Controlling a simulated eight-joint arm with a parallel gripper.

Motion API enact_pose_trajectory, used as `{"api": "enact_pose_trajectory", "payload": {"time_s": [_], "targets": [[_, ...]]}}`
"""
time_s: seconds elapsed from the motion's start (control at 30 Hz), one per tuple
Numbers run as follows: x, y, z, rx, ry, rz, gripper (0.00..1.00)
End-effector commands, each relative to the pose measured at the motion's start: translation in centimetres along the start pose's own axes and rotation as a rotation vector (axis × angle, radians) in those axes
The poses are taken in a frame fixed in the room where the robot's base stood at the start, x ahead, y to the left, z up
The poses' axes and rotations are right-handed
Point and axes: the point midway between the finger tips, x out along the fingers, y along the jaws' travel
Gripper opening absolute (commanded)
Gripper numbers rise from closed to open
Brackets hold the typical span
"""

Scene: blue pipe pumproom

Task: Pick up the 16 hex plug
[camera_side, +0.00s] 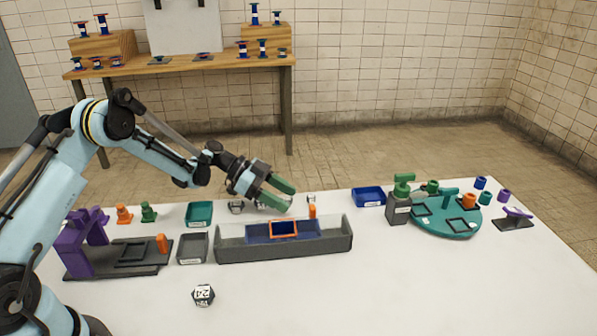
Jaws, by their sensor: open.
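My gripper (290,196) has green fingers and is open, with nothing seen between them. It hangs over the back edge area of the white table, behind the long grey trough. Small dark and white hex plugs stand close to it: one (236,208) at its left and one (311,198) at its right. Another is partly hidden behind the fingers. Their labels are too small to read, so I cannot tell which is the 16 hex plug. A larger-looking hex plug (203,295) stands alone at the front, and its label looks like 24.
The grey trough (340,247) holds a blue piece with an orange frame (284,228). Left are a teal tray (199,214), a grey tray (192,247) and a purple fixture (85,245). Right are a blue tray (369,196) and a teal round plate (445,229). The table front is mostly clear.

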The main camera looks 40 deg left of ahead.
Motion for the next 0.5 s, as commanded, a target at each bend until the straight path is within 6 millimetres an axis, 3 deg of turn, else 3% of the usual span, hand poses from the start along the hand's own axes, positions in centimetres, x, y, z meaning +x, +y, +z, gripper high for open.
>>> {"api": "enact_pose_trajectory", "payload": {"time_s": [0.17, 0.5], "targets": [[-0.02, 0.00, 0.01, 0.000, 0.000, 0.000, 0.55], [-0.05, 0.00, 0.02, -0.001, 0.000, 0.000, 0.03]]}}
